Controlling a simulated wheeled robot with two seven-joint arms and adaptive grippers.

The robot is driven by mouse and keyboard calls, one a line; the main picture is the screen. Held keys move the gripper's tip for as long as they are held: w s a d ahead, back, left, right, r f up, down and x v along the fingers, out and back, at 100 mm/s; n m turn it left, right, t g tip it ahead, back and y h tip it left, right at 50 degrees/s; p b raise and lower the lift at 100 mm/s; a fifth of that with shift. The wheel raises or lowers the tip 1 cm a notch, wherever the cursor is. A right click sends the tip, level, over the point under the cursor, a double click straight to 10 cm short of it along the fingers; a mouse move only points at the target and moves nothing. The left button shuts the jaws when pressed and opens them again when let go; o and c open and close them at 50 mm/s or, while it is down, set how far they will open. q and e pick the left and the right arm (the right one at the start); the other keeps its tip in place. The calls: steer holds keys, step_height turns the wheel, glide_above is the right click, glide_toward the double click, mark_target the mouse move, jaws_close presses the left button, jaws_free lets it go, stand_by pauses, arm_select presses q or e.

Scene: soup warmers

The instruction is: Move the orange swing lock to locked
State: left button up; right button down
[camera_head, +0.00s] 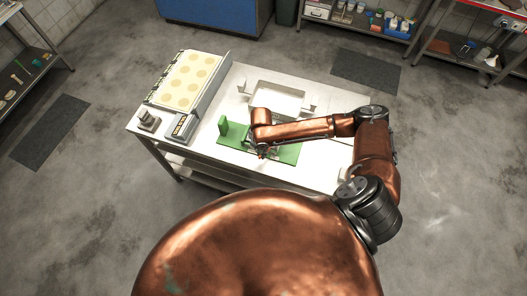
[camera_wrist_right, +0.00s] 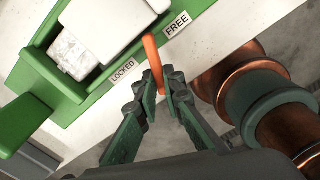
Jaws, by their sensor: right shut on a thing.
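The orange swing lock (camera_wrist_right: 152,52) shows in the right wrist view as a slim bar beside the green fixture (camera_wrist_right: 68,108). It runs between the LOCKED label (camera_wrist_right: 123,72) and the FREE label (camera_wrist_right: 177,24). My right gripper (camera_wrist_right: 160,78) is shut on the lower part of the bar, a finger on each side. A white block (camera_wrist_right: 98,28) sits in the green fixture. In the head view my right gripper (camera_head: 262,153) is over the green fixture (camera_head: 287,154), and my arm hides most of the lock there. My left gripper is not in view.
The fixture stands on a white workbench (camera_head: 325,180). A white tray (camera_head: 278,98) lies behind it. A panel with pale yellow discs (camera_head: 190,80) and a grey device (camera_head: 181,128) stand at the left. Bare bench shows at the front right.

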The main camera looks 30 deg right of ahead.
steer(key=m+p, duration=0.2)
steer(key=w+m+p, duration=0.1)
steer(key=p, duration=0.1)
steer(key=w+m+p, duration=0.1)
steer(key=m, duration=0.1)
steer(key=shift+w+r+m+p, duration=0.1)
steer(key=shift+r+m+p, duration=0.1)
steer(key=shift+m+p, duration=0.15)
steer(key=shift+w+d+f+m+p, duration=0.1)
steer(key=shift+w+m+p, duration=0.2)
steer(key=shift+m+p, duration=0.45)
steer(key=shift+w+d+f+m+p, duration=0.1)
steer(key=shift+w+m+p, duration=0.2)
steer(key=shift+m+p, duration=0.45)
steer(key=c, duration=2)
jaws_free()
steer(key=shift+c, duration=0.2)
step_height(320, 180, up, 8)
